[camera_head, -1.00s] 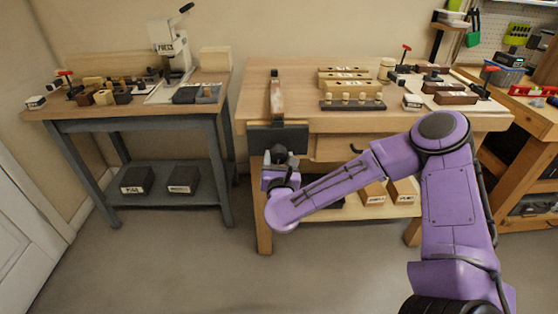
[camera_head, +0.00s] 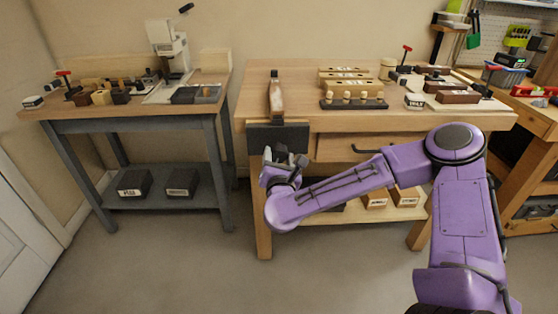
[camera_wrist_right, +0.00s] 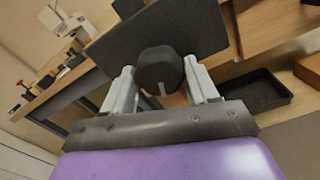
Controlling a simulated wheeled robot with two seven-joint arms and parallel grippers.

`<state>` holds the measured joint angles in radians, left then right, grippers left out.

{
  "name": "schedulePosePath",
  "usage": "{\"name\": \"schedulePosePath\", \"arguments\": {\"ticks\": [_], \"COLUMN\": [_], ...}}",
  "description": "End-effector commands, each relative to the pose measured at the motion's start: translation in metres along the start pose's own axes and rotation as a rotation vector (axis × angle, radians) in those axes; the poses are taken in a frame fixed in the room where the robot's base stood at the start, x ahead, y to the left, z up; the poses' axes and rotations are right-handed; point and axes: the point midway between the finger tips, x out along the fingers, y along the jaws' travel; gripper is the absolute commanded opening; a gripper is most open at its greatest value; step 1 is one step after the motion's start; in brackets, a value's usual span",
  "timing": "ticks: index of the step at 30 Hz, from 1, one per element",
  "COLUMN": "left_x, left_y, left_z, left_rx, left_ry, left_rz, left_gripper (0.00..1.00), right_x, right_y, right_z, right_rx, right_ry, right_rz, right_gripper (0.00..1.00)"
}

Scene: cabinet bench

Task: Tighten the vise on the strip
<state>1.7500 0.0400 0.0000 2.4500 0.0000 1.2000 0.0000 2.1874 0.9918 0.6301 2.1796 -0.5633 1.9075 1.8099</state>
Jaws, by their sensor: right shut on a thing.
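The vise shows as a dark flat jaw plate (camera_head: 292,134) on the front left edge of the wooden bench; the plate also fills the upper middle of the right wrist view (camera_wrist_right: 165,38). A brown strip (camera_head: 276,100) with a dark far end rises behind the plate; I cannot tell how tightly it is held. My right gripper (camera_head: 284,158) is in front of the plate. In the right wrist view its two grey fingers (camera_wrist_right: 160,75) are shut on the vise's dark round knob (camera_wrist_right: 158,66), one on each side. My left gripper is out of view.
On the bench top are a rack with pale pegs (camera_head: 352,101) and labelled wooden blocks (camera_head: 345,85) right of the strip. A drawer (camera_head: 350,149) is beside the vise. A grey side table (camera_head: 130,119) stands to the left, with a gap of open floor between.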

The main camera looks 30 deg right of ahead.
Motion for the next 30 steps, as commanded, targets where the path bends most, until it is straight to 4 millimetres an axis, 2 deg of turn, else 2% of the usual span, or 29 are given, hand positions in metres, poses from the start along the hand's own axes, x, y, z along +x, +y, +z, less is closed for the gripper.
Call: {"name": "schedulePosePath", "arguments": {"ticks": [1,10,21,22,23,30], "left_x": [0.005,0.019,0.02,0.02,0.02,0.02], "left_y": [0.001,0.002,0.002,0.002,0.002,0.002], "left_z": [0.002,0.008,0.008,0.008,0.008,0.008], "left_rx": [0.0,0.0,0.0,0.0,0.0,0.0], "left_ry": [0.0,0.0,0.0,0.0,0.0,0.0], "left_rz": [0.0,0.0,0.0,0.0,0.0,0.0], "left_gripper": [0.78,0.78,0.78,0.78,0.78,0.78], "right_x": [-0.001,-0.001,0.0,0.0,0.0,0.0], "right_y": [-0.003,-0.003,-0.002,-0.002,-0.001,-0.001], "right_z": [-0.005,-0.005,-0.002,-0.002,-0.002,-0.001], "right_rx": [0.015,0.117,0.145,0.145,0.145,0.145], "right_ry": [0.005,0.005,0.005,0.005,0.005,0.002], "right_rz": [-0.003,-0.003,-0.003,-0.003,-0.003,-0.001], "right_gripper": [0.32,0.32,0.32,0.68,0.78,0.8]}}
